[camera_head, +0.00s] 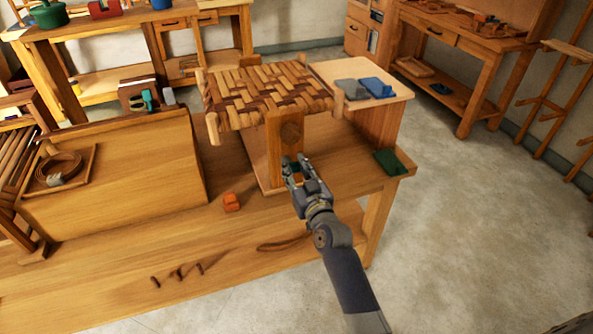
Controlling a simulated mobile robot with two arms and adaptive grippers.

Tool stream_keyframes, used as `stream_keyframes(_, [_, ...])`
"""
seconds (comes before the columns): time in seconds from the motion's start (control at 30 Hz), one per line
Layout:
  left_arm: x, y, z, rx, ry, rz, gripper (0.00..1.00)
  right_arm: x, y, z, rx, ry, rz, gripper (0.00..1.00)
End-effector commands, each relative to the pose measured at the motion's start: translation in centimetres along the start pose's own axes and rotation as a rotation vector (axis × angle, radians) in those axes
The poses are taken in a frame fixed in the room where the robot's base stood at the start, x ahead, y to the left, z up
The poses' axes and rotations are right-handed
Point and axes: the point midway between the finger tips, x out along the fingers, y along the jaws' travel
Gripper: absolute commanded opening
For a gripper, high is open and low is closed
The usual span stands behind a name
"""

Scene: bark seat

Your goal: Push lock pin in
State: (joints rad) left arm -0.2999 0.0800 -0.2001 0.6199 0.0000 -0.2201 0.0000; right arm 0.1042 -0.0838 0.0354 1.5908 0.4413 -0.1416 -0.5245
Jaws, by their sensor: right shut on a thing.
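The woven bark seat (268,92) sits on a wooden frame on the workbench. A wooden post (284,137) stands under its front edge, with a darker diamond-shaped patch near the top. My right gripper (292,165) is at the lower front of this post, its fingers pointing up and away. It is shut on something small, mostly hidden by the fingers. I cannot make out the lock pin clearly, nor whether it touches the post. My left gripper is not in view.
A large wooden box (115,165) stands left. Bare floor lies beyond the right edge.

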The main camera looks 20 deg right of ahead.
Motion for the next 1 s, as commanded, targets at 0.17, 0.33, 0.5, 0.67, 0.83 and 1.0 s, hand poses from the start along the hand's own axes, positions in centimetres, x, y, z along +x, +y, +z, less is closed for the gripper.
stream_keyframes(0.17, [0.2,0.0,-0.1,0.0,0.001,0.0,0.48,1.6,0.0,0.0,0.0,0.001,-0.001,0.0])
stream_keyframes(0.33, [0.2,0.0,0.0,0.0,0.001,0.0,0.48,1.7,0.0,-0.2,0.0,0.003,0.0,0.0])
stream_keyframes(0.5, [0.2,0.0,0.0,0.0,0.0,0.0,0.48,1.7,0.0,-0.2,0.0,0.004,0.0,0.48])
stream_keyframes(0.67, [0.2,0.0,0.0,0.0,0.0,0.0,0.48,1.6,0.0,-0.1,0.0,0.002,0.0,0.48])
stream_keyframes(0.83, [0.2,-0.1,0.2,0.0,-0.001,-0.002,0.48,1.6,0.0,-0.1,0.0,0.002,0.0,0.48])
stream_keyframes(1.0, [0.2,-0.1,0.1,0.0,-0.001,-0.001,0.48,0.5,0.0,0.0,-0.001,0.001,0.0,0.48])
